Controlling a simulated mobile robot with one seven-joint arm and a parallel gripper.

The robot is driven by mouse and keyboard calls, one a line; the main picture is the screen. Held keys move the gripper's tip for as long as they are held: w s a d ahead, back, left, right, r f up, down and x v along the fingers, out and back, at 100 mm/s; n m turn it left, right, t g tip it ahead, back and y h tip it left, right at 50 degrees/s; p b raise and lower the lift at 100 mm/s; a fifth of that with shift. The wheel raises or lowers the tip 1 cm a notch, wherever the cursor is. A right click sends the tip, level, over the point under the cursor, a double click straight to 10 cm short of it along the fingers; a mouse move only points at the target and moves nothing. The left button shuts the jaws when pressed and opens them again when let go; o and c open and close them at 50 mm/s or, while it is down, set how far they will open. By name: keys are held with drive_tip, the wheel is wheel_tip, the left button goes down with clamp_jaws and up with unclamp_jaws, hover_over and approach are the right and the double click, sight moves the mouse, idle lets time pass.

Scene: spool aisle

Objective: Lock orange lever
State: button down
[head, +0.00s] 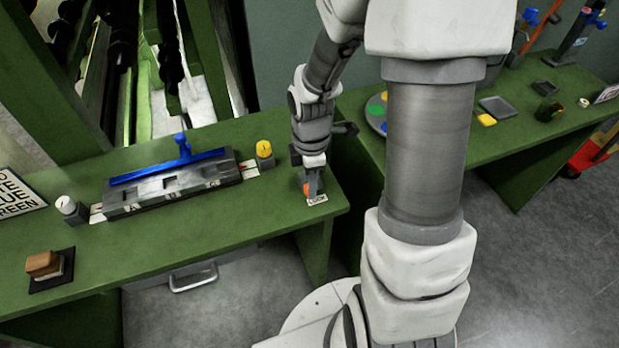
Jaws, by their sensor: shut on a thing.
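The orange lever (307,188) stands near the right front corner of the green bench, just behind a small white label (317,199). Only a small orange patch of it shows. My gripper (311,178) reaches down from above and is shut on the orange lever. The fingers and the arm's wrist hide most of the lever, so its exact angle cannot be told.
Left on the green bench (190,232) stand a grey block with a blue bar (168,167), a yellow knob (264,149), a grey-white knob (66,205) and a brown block (43,264). Another green bench with several objects is at right. Grey floor (540,250) is open.

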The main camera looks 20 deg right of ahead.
drive_tip(key=shift+s+d+r+n+p, duration=0.1)
drive_tip(key=shift+d+n+p, duration=0.5)
drive_tip(key=shift+n, duration=0.4)
drive_tip(key=c, duration=0.6)
unclamp_jaws()
drive_tip(key=shift+d, duration=0.1)
wheel_tip(320, 180, up, 17)
drive_tip(key=p, duration=0.3)
drive_tip(key=shift+r, duration=0.15)
